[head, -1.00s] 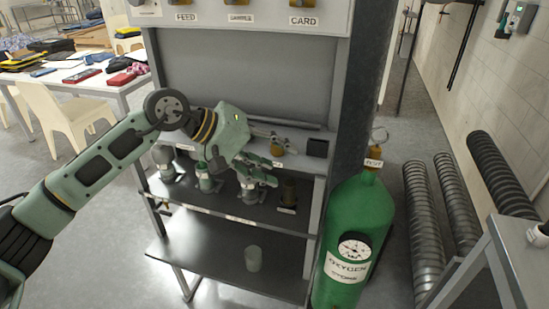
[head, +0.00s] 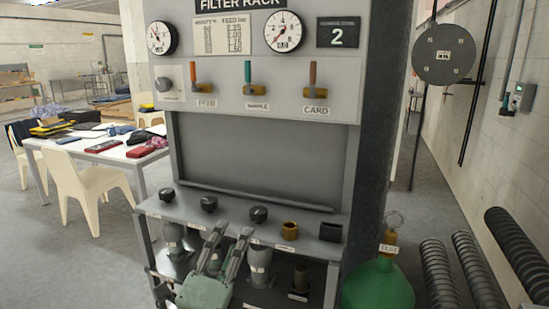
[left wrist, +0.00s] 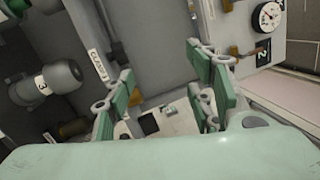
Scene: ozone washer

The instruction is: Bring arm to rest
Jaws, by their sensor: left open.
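My left gripper (head: 230,237) is at the bottom of the head view, in front of the filter rack (head: 262,155). Its two fingers point up and stand apart, with nothing between them. The left wrist view also shows the open, empty jaws (left wrist: 162,85), with green finger pads on both sides. A grey cylinder (left wrist: 45,84) marked 3 is left of the fingers there, and a gauge (left wrist: 268,15) is at the upper right. Most of my left arm is outside the head view. My right gripper does not show.
The rack's ledge carries dark knobs (head: 258,214), a brass fitting (head: 289,230) and a black block (head: 331,232). A green cylinder (head: 378,288) stands to its right, near ribbed hoses (head: 475,268). A cluttered table (head: 90,160) and chairs (head: 82,188) are at left.

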